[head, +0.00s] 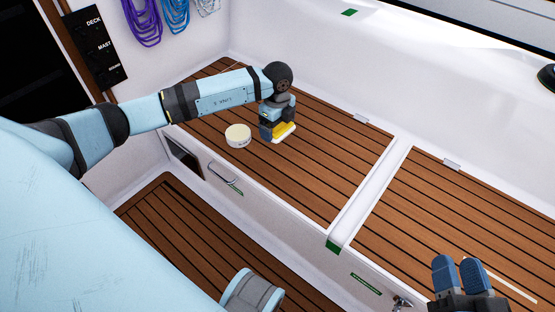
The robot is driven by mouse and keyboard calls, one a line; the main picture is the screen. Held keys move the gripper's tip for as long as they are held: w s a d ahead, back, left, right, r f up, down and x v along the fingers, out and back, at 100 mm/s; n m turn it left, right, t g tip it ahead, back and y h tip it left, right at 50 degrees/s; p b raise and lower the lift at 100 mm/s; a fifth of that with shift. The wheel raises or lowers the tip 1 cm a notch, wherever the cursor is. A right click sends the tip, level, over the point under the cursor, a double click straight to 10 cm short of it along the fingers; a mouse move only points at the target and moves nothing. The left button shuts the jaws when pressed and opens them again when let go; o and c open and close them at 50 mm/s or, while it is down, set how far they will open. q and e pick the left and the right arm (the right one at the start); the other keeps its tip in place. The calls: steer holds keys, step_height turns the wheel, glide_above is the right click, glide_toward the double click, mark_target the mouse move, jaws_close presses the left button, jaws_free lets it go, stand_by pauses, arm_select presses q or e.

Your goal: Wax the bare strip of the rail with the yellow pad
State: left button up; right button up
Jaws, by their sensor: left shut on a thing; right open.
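The yellow pad (286,130), with a pale lower edge, is in my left gripper (276,122), which is shut on it. It is just above or on the brown slatted seat (330,160); I cannot tell if it touches. A round white tub (238,136) with a small dark label stands on the slats just left of the pad. A thin pale strip (518,288) runs along the right-hand slats at the lower right; I cannot tell if it is the rail's bare strip. My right gripper (459,268) is open and empty, left of that strip.
A white divider (370,190) separates the two slatted seats. Below the front edge are a metal handle (221,172) and a lower slatted floor (190,235). Coiled ropes (142,22) hang at the back left.

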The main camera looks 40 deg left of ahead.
arm_select(q)
steer(key=b, duration=0.3)
glide_above(278, 164)
step_height(278, 164, down, 8)
steer(key=shift+a+r, duration=0.1)
steer(key=shift+r, duration=0.05)
step_height(278, 164, down, 2)
steer(key=shift+f, duration=0.2)
steer(key=shift+f+b, duration=0.35)
steer(key=shift+f, duration=0.1)
steer(key=shift+f+b, duration=0.3)
steer(key=shift+f, duration=1.4)
arm_select(e)
steer(key=shift+w+d+f+n, duration=0.1)
steer(key=shift+w+f+n, duration=0.2)
steer(key=shift+f, duration=0.25)
steer(key=shift+w+d+f+n, duration=0.15)
steer(key=shift+f+n, duration=0.2)
steer(key=shift+f, duration=0.2)
steer(key=shift+w+d+f+n, duration=0.1)
steer(key=shift+w+f+n, duration=0.2)
steer(key=shift+f, duration=0.25)
steer(key=shift+s, duration=0.1)
